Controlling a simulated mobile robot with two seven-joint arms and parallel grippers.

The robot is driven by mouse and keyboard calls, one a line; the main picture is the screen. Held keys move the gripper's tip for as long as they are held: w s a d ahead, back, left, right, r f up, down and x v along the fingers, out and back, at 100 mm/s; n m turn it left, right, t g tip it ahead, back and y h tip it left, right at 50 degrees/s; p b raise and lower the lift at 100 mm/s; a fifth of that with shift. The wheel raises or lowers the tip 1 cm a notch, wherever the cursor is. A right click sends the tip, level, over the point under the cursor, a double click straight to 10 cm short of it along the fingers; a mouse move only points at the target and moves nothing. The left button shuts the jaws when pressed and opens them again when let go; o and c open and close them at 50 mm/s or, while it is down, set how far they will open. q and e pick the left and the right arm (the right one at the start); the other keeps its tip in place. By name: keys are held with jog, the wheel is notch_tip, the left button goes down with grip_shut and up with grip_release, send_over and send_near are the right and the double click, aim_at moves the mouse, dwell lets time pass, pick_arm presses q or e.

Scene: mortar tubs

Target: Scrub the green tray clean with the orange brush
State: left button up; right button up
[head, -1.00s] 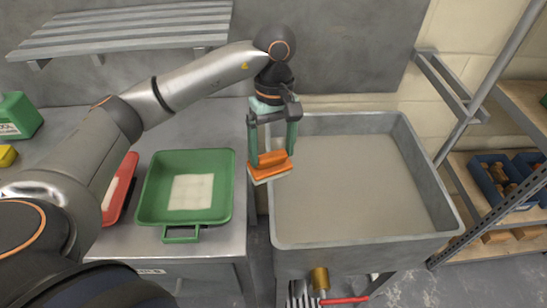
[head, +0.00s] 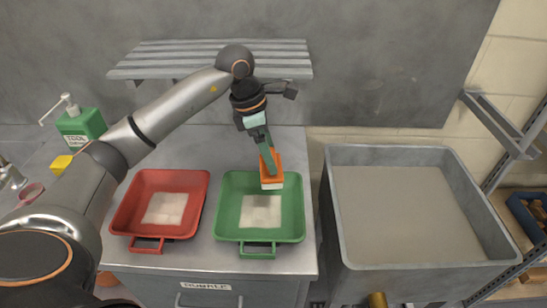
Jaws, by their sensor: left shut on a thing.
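The green tray (head: 230,205) lies on the metal counter in the head view, with a pale square patch (head: 260,212) on its floor. My left gripper (head: 267,155) is shut on the orange brush (head: 271,168). The brush is at the far part of the green tray, bristles down and in front of the tray's far rim in this view. I cannot tell whether the bristles touch the tray; they appear just beyond the pale patch. My right gripper is out of view.
A red tray (head: 128,205) with a similar pale patch stands left of the green one. A large grey tub (head: 335,200) stands to the right. A green soap bottle (head: 82,126) and a yellow block (head: 61,164) are at the left. A slatted shelf (head: 205,58) hangs behind.

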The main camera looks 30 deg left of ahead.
pick_arm(q)
jog(key=shift+s+a+n, duration=0.1)
jog(key=shift+a+n, duration=0.2)
jog(key=shift+a, duration=0.1)
notch_tip(320, 180, down, 5)
jog(key=b, duration=0.4)
jog(key=shift+r, duration=0.1)
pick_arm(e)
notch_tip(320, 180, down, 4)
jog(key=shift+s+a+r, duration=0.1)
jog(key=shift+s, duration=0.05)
